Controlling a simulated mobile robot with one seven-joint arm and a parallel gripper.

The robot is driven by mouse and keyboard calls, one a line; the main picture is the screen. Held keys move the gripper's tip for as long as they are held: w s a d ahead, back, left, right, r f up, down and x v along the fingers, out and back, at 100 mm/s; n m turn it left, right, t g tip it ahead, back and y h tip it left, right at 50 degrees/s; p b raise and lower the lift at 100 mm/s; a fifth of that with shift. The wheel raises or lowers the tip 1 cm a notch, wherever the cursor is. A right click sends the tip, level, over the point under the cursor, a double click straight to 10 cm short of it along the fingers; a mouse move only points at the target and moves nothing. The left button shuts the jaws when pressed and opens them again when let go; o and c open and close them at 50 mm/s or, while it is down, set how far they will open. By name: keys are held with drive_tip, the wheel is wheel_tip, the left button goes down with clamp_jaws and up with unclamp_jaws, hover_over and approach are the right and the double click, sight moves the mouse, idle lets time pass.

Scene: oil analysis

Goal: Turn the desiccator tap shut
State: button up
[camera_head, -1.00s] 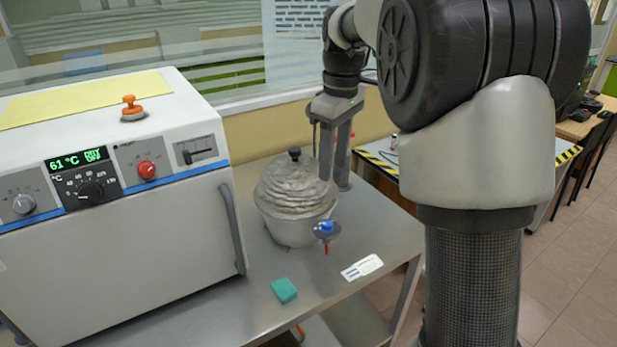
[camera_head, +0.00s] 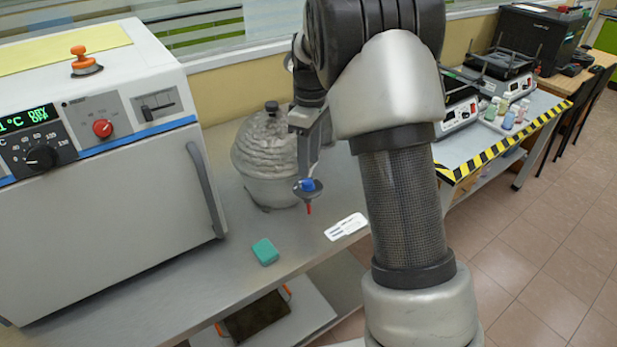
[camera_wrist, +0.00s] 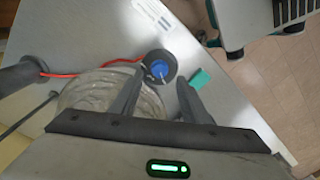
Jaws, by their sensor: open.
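The desiccator (camera_head: 266,158) is a grey, ridged vessel with a black knob on its lid, standing on the steel table beside the oven. Its tap (camera_head: 308,187) has a blue top on a dark disc with a red tip below, at the vessel's front right. The tap also shows in the wrist view (camera_wrist: 159,66). My gripper (camera_head: 309,160) points down at the tap. In the wrist view my gripper (camera_wrist: 158,92) is open, with its two fingers spread either side of the tap's near edge and nothing held. I cannot tell whether the fingers touch the tap.
A white oven (camera_head: 110,150) with a handle stands at the left. A green sponge (camera_head: 265,252) and a white label card (camera_head: 346,227) lie on the steel table (camera_head: 190,282). A second bench with yellow-black striped edging (camera_head: 510,140) carries instruments and small bottles at right.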

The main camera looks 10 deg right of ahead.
sight(308, 182)
drive_tip(key=shift+s+f, duration=0.1)
drive_tip(key=shift+f, duration=2.65)
drive_tip(key=c, duration=1.1)
drive_tip(key=shift+o, duration=0.2)
drive_tip(key=shift+m, duration=0.4)
drive_tip(key=m+p, duration=0.1)
drive_tip(key=m, duration=0.3)
drive_tip(key=shift+r+m, duration=0.1)
drive_tip(key=shift+m, duration=0.2)
drive_tip(key=m+p, duration=0.1)
drive_tip(key=m, duration=0.5)
drive_tip(key=shift+a+t, duration=0.1)
drive_tip(key=shift+t, duration=0.2)
drive_tip(key=shift+m, duration=0.3)
